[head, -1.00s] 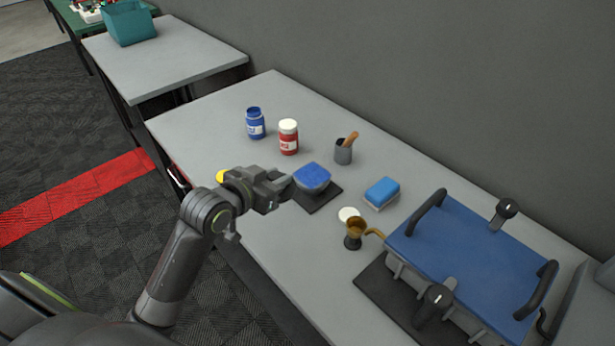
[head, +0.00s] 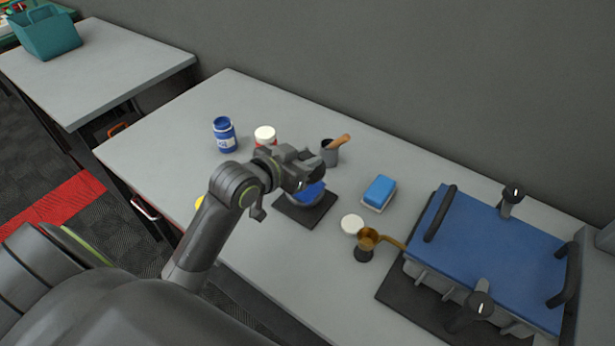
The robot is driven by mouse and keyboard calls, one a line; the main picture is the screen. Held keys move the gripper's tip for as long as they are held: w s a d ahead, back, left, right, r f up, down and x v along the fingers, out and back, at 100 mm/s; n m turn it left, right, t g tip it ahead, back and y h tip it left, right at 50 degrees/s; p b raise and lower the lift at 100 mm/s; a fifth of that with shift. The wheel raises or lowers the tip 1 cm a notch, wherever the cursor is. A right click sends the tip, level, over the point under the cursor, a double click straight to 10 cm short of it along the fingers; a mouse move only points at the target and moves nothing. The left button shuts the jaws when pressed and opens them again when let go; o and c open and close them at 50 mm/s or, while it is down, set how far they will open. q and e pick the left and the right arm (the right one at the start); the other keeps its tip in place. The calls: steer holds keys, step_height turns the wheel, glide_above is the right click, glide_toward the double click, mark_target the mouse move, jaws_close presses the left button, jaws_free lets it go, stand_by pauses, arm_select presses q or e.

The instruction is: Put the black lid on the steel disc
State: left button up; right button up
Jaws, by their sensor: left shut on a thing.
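A round steel piece with a blue top (head: 313,193), which I take as the steel disc, sits on a dark square mat (head: 318,214) in the middle of the table. My left gripper (head: 308,178) is right above it and covers its far part. The gripper is shut on a dark thing that I take as the black lid; it is hard to tell from the dark fingers, and I cannot tell whether it touches the disc. No other black lid shows on the table. My right gripper is not in view.
A blue jar (head: 224,135) and a white-capped red jar (head: 265,134) stand behind my arm. A grey cup (head: 330,154) with a wooden handle, a blue sponge (head: 380,188), a white round piece (head: 352,223), a brass cup (head: 367,240) and a large blue-topped machine (head: 490,250) stand to the right.

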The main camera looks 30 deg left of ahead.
arm_select(q)
step_height(320, 180, down, 2)
step_height(320, 180, down, 3)
steer(key=shift+f, duration=0.35)
steer(key=shift+a+f, duration=0.1)
steer(key=shift+f, duration=0.05)
steer(key=o, duration=1)
steer(key=shift+c, duration=0.2)
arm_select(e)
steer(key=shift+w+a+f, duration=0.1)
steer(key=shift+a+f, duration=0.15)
